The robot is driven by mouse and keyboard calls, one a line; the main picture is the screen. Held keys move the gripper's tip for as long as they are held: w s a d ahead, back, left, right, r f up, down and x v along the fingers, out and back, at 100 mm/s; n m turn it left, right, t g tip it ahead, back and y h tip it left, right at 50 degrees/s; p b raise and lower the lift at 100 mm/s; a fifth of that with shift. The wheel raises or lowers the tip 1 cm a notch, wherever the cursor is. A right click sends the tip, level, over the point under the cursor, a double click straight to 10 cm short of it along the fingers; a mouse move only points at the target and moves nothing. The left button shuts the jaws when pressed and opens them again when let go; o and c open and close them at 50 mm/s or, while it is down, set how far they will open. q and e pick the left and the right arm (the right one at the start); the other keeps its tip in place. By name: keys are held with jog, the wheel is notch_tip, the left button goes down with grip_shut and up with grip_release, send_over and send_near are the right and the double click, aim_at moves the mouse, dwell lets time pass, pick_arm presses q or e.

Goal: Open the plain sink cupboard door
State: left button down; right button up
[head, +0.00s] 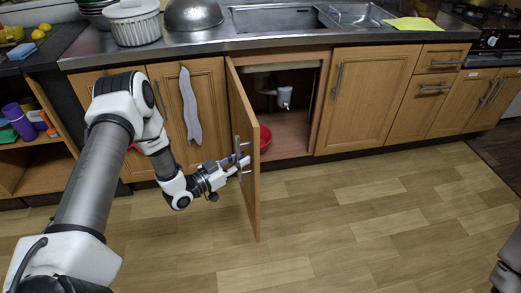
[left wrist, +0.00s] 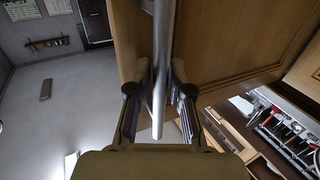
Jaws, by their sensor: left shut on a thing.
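The plain sink cupboard door (head: 246,165) is swung out, roughly square to the cupboard front. Its upright metal bar handle (head: 237,150) is on the left-facing side, near the free edge. My left gripper (head: 238,168) is shut on this handle. In the left wrist view the handle (left wrist: 161,75) runs between the two fingers of the gripper (left wrist: 162,88), with the wooden door (left wrist: 225,40) behind. My right gripper is not in view.
A grey towel (head: 190,108) hangs on the closed door left of the open one. Closed doors and drawers (head: 368,95) stand to the right. The sink (head: 275,19) is above. The wooden floor (head: 350,225) in front is clear.

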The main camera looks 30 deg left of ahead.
pick_arm(q)
jog(key=shift+s+a+f+p, duration=0.1)
jog(key=shift+s+a+p, duration=0.15)
jog(key=shift+s+a, duration=0.4)
jog(key=shift+s+a+p, duration=0.2)
jog(key=shift+s+a, duration=0.2)
jog(key=shift+a, duration=0.45)
jog(key=shift+s+a+f+p, duration=0.1)
jog(key=shift+s+a+p, duration=0.15)
jog(key=shift+s+a, duration=0.4)
jog(key=shift+w, duration=0.1)
jog(key=c, duration=1.3)
grip_release()
jog(key=shift+o, duration=0.9)
jog(key=shift+a+r, duration=0.1)
jog(key=shift+r, duration=0.05)
jog(key=v, duration=1.2)
